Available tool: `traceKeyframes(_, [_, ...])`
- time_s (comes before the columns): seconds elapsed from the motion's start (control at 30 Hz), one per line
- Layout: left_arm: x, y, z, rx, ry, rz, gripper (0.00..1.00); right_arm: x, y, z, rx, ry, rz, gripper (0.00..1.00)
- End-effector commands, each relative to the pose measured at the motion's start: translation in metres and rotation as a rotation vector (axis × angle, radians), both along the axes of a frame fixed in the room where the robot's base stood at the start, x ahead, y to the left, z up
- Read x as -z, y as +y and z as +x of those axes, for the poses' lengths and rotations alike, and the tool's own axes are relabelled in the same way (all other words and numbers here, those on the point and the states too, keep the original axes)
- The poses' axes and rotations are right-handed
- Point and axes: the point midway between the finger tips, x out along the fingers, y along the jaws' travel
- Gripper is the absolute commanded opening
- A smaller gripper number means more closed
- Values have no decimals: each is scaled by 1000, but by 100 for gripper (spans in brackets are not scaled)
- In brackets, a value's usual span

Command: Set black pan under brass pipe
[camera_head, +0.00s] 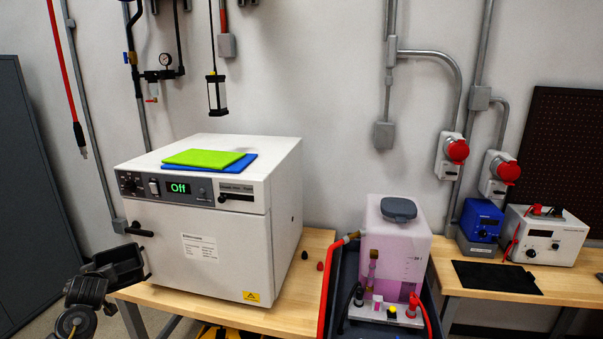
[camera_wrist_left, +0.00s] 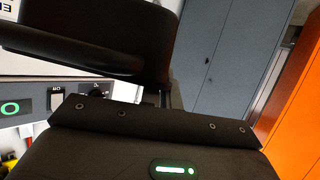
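A brass pipe fitting (camera_head: 372,266) stands upright at the front of the pink-filled translucent tank (camera_head: 411,240). A dark tray (camera_head: 437,285) surrounds the tank's base; I cannot tell whether it is the task's black pan. No other clear black pan shows. My left gripper (camera_head: 128,262) is at the lower left, close to the oven's left front edge below its black handle. Its dark parts fill much of the left wrist view (camera_wrist_left: 125,60). I cannot make out its finger gap or anything held. My right gripper is out of view.
A white oven (camera_head: 200,258) reading "Off" stands on the wooden bench (camera_head: 318,245), with green (camera_head: 203,157) and blue boards on top. A black mat (camera_head: 497,277) lies on the right bench beside a blue device (camera_head: 480,222) and a white device (camera_head: 545,236).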

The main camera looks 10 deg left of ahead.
Motion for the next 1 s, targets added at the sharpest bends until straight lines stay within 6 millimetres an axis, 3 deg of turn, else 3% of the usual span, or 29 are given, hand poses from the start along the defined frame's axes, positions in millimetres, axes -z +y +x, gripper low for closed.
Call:
traceKeyframes(0.1, [12,-1,-26,-78,1,11,0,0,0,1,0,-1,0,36])
traceKeyframes(0.23, [20,-3,-43,-136,-2,10,0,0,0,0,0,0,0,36])
traceKeyframes(0.63, [27,-8,-64,-212,-4,4,0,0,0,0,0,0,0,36])
traceKeyframes(0.87, [17,-48,-41,-120,-10,-2,0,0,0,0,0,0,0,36])
traceKeyframes(1.0, [6,-83,-26,-40,-11,-3,0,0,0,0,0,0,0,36])
